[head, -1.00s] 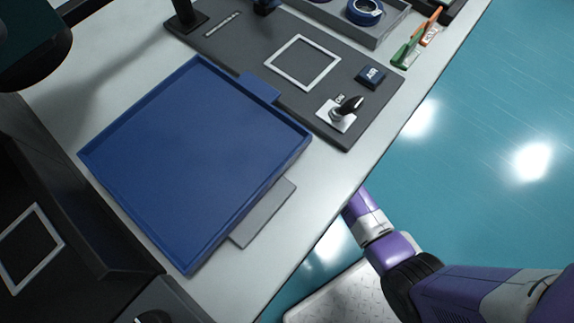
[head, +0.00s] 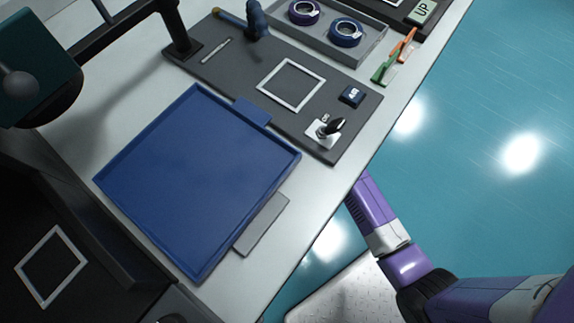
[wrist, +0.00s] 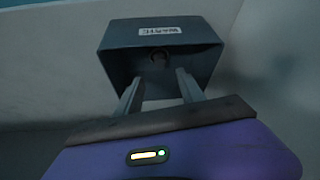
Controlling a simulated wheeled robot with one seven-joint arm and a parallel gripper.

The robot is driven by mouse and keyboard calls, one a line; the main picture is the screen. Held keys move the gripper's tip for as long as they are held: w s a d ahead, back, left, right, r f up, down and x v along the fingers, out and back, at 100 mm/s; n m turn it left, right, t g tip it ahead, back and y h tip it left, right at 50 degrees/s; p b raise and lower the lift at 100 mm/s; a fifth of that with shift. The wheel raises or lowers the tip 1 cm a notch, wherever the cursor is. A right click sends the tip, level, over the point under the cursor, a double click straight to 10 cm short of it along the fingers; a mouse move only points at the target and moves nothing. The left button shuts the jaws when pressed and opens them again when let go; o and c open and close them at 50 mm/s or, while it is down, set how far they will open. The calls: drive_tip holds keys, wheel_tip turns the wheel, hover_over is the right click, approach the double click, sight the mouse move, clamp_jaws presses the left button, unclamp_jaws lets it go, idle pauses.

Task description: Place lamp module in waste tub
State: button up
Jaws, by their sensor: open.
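The waste tub (wrist: 120,62) is a grey-blue open box in the wrist view, with a white label that appears upside down. A small round dark thing (wrist: 159,57) shows inside it; I cannot tell whether it is the lamp module. My gripper (wrist: 158,84) is open, its two grey fingers apart and pointing at the tub's opening. Nothing shows between the fingers. I cannot tell how deep the fingertips reach. In the head view, my purple arm reaches down beside the table, with the gripper and tub hidden. I cannot identify the lamp module there.
A blue tray (head: 195,185) lies on the pale table (head: 305,225). Behind it is a dark board (head: 225,75) with a white square frame (head: 291,85) and a joystick (head: 326,130). A grey tray (head: 325,45) holds tape rolls. Teal floor is clear at right.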

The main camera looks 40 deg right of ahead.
drive_tip(key=shift+v, duration=1.05)
drive_tip(key=s+d+r+m+t+h, duration=0.1)
drive_tip(key=s+r+t, duration=0.15)
drive_tip(key=s, duration=0.35)
drive_tip(key=s+d+r+m+t+h, duration=0.1)
drive_tip(key=s+r+m+t, duration=0.15)
drive_tip(key=s, duration=0.45)
drive_tip(key=s+a+r+t, duration=0.1)
drive_tip(key=s+r+t, duration=0.1)
drive_tip(key=r, duration=0.6)
drive_tip(key=s+a+r+m+t, duration=0.1)
drive_tip(key=s+r, duration=0.3)
drive_tip(key=r, duration=0.4)
drive_tip(key=s+a+r+m+t, duration=0.1)
drive_tip(key=s+r, duration=0.3)
drive_tip(key=r, duration=0.4)
drive_tip(key=shift+a+r+t, duration=0.3)
drive_tip(key=shift+a+t, duration=0.25)
drive_tip(key=shift+t, duration=0.35)
drive_tip(key=shift+s, duration=0.15)
